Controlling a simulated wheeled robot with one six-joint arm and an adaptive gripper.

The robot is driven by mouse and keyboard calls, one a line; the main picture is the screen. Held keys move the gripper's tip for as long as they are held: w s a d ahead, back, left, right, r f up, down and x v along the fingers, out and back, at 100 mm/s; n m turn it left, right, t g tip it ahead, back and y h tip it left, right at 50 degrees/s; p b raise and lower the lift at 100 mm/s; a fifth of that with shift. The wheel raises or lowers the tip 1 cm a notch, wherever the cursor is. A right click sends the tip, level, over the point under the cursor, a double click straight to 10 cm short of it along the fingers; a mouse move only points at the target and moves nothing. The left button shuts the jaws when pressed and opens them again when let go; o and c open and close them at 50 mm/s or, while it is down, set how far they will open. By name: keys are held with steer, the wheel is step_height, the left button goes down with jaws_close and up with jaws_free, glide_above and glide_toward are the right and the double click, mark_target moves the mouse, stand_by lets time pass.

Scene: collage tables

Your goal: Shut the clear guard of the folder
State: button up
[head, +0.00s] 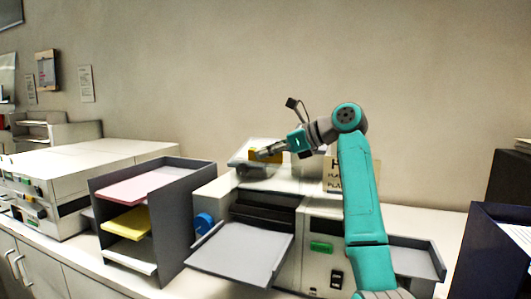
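The folder (316,262) is a light-coloured machine on the counter, with a dark slot area, a grey front tray (240,254) and a blue knob (204,223) on its left side. A pale, see-through panel that looks like the clear guard (240,155) stands raised and tilted at the top of the machine. My gripper (263,153) is at the panel's upper right part, over it in the picture. I cannot tell whether it touches the panel. Its fingers are small here, so their opening is unclear. A yellow patch shows behind them.
A grey tray rack (167,168) with pink, yellow and white paper stands left of the folder. Another grey tray (415,262) lies to the right, partly behind my arm. A dark blue box (480,262) is at the right edge. A partly covered sign (336,178) stands behind.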

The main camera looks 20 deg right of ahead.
steer(key=shift+w+a+f, duration=0.1)
steer(key=shift+w+a, duration=0.05)
steer(key=shift+a, duration=0.1)
jaws_close()
